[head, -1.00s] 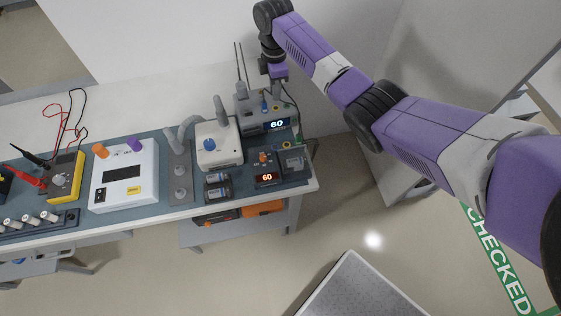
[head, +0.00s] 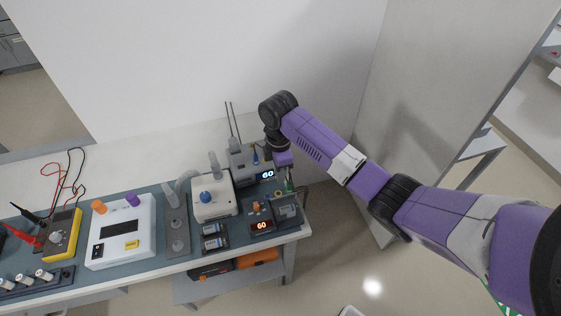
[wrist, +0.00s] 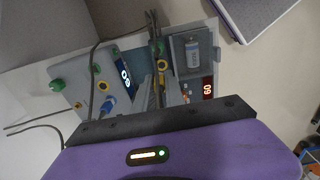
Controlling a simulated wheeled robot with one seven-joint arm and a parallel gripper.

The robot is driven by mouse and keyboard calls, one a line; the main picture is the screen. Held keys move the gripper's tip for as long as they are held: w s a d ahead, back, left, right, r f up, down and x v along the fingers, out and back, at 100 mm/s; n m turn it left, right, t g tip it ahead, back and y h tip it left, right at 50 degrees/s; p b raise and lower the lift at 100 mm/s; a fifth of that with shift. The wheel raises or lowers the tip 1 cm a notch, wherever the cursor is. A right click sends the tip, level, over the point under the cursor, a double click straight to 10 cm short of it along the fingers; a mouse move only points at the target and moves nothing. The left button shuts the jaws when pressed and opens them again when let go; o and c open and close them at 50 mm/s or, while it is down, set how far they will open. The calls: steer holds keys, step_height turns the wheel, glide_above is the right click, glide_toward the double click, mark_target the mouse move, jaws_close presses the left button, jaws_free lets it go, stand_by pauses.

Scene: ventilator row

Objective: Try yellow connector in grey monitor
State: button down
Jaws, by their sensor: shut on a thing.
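The grey monitor (head: 242,168) stands at the back right of the bench, with a lit blue-white "60" display. In the wrist view the monitor (wrist: 72,82) shows yellow-ringed sockets, green knobs and a blue connector (wrist: 108,105) in its face. My gripper (head: 288,184) points down at the right of the monitor. In the wrist view my gripper (wrist: 161,82) is shut on a slim dark piece with yellow on it, apparently the yellow connector (wrist: 161,70). Its tip is hidden, and I cannot tell whether it touches a socket.
A dark unit with a red "60" display (head: 262,226) and a grey box with a battery-like cylinder (head: 287,210) sit in front. A white device with a blue knob (head: 213,204) is left of the monitor. The wall is close behind.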

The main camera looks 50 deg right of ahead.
steer(key=shift+a+r, duration=0.15)
steer(key=shift+a, duration=0.15)
steer(key=b, duration=0.6)
glide_above(278, 194)
steer(key=shift+d+f, duration=0.15)
steer(key=shift+f, duration=3.1)
steer(key=shift+f+b, duration=0.65)
steer(key=shift+f, duration=0.25)
steer(key=c, duration=1.3)
jaws_free()
steer(key=shift+r, duration=0.1)
step_height(278, 194, up, 8)
steer(key=shift+f+b, duration=0.15)
steer(key=shift+b, duration=0.2)
